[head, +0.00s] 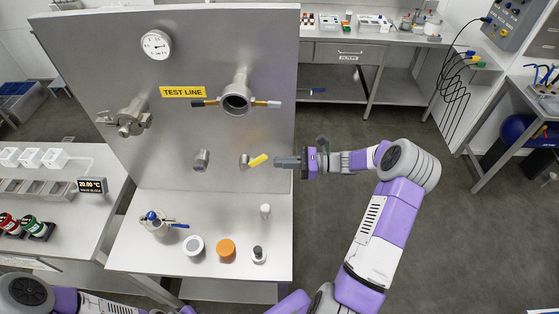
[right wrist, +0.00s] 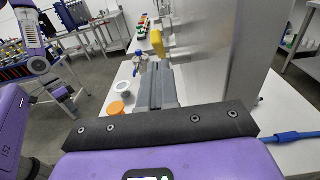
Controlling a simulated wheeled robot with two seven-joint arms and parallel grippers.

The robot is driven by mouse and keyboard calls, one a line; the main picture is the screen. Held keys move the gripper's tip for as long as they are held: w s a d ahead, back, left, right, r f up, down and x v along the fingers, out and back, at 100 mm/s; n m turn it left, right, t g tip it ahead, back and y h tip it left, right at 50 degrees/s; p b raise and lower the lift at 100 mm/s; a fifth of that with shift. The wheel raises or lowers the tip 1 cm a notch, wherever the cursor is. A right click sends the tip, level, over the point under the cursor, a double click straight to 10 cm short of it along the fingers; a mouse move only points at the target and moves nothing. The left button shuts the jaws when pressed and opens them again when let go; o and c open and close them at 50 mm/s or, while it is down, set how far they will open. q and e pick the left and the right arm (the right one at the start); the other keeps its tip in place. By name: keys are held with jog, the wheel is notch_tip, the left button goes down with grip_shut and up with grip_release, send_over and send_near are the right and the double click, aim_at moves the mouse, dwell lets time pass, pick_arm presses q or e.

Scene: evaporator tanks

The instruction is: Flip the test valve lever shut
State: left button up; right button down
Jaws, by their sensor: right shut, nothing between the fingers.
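A small valve with a yellow lever (head: 258,160) sticks out of the grey panel (head: 225,60), below the TEST LINE label (head: 183,92). The lever points right and slightly up from its metal body. My right gripper (head: 277,162) is shut and empty, just right of the lever's tip; I cannot tell whether they touch. In the right wrist view the yellow lever (right wrist: 157,43) is just beyond the shut fingers (right wrist: 159,66). My left gripper is not in view; only parts of my left arm show at the bottom left.
A larger fitting with a black and yellow handle (head: 266,103) is above the lever. A pressure gauge (head: 156,44) is at the top. Below, the white bench (head: 140,255) holds a white jar (head: 195,245), an orange lid (head: 226,248) and small bottles. Open floor is on the right.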

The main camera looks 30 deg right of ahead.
jog(key=f+b+v, duration=0.1)
jog(key=v, duration=1)
jog(key=shift+s+f, duration=0.15)
jog(key=shift+f, duration=0.15)
